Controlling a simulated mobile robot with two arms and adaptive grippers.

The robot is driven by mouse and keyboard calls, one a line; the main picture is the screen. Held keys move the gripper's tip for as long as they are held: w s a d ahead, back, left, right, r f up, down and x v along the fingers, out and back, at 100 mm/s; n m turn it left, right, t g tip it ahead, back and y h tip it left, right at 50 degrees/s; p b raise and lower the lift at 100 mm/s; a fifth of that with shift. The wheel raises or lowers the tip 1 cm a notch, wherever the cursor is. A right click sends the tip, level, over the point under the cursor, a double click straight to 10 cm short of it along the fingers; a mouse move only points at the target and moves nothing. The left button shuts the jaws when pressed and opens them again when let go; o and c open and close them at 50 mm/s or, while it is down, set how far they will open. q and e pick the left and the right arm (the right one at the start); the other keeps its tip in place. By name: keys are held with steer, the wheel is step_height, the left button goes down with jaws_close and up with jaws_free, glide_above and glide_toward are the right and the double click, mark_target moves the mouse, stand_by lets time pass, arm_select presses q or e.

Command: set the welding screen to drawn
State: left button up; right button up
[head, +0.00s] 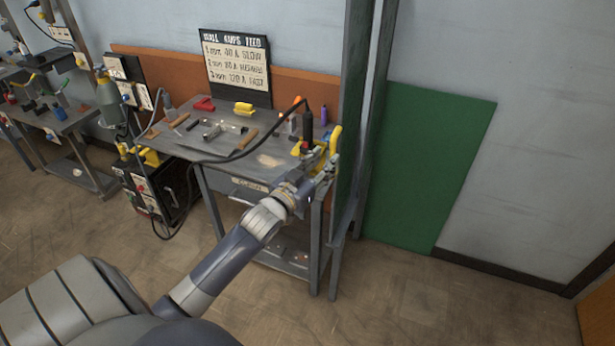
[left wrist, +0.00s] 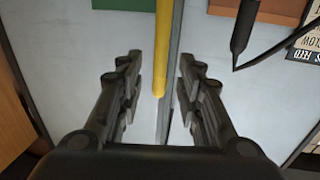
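A narrow dark green panel (head: 353,75), seen nearly edge-on between grey posts at the bench's right end, looks like the welding screen. A yellow upright handle (head: 335,139) shows at its near edge. My left gripper (head: 328,168) is at the bench's right end, close to this handle. In the left wrist view, its fingers (left wrist: 160,95) are open, with the yellow bar (left wrist: 163,45) and a thin grey edge between them. I see a clear gap on both sides of the bar. My right gripper is not in view.
The grey bench (head: 185,148) holds tools, a cable and a torch (head: 307,125). A settings board (head: 237,65) stands behind. A large green panel (head: 425,165) is against the wall at right. The floor (head: 400,305) in front is clear.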

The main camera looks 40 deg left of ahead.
arm_select(q)
steer(key=s, duration=0.7)
steer(key=shift+d, duration=0.15)
stand_by(0.3)
steer(key=s+d+f+g, duration=0.1)
steer(key=s+f+g, duration=0.25)
steer(key=f, duration=0.95)
steer(key=s+d+f+g, duration=0.15)
steer(key=s+f, duration=0.25)
steer(key=f, duration=0.9)
steer(key=s+f+g, duration=0.3)
steer(key=s+f, duration=0.1)
steer(key=f, duration=0.8)
steer(key=s+d+f+m+g, duration=0.1)
steer(key=s+d+f+g, duration=0.2)
steer(key=s+f, duration=0.4)
steer(key=s+d+f+m+g, duration=0.1)
steer(key=s+d+f+g, duration=0.2)
steer(key=s+f, duration=0.4)
steer(key=s+d+f+m+g, duration=0.1)
steer(key=s+d+f+g, duration=0.2)
steer(key=s, duration=1.6)
step_height(320, 180, down, 4)
steer(key=shift+s+d+f+h, duration=0.1)
steer(key=shift+s+d+h, duration=0.15)
steer(key=shift+d, duration=0.45)
